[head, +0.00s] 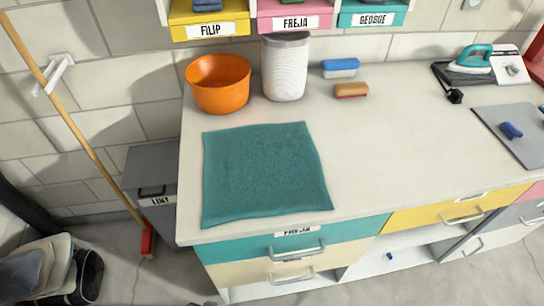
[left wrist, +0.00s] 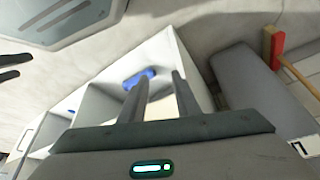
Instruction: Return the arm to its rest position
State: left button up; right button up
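My left gripper (left wrist: 160,80) shows in the left wrist view with its two grey fingers apart and nothing between them. Behind its fingers is the open white shelf bay of the counter, with a blue item (left wrist: 150,74) partly behind one finger. Two dark prongs at the left edge of the left wrist view look like the fingers of my right gripper (left wrist: 14,67). They are apart and empty; the rest is cut off. Neither gripper shows in the head view. A grey and black part at its bottom left seems to be my own arm.
A teal cloth (head: 265,170) lies flat on the counter (head: 400,150), with an orange bowl (head: 218,88) and white basket (head: 285,72) behind. Brushes, an iron (head: 472,60) and a grey board (head: 520,140) also lie there. A grey bin (head: 150,190) and a broom (head: 147,238) stand left.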

pick_arm(q)
jog(key=s+f, duration=0.3)
jog(key=f, duration=0.4)
jog(key=s+f+t, duration=0.1)
jog(key=s+f, duration=0.3)
jog(key=f, duration=0.2)
jog(key=shift+d+f+h, duration=0.3)
jog(key=shift+d+f, duration=0.05)
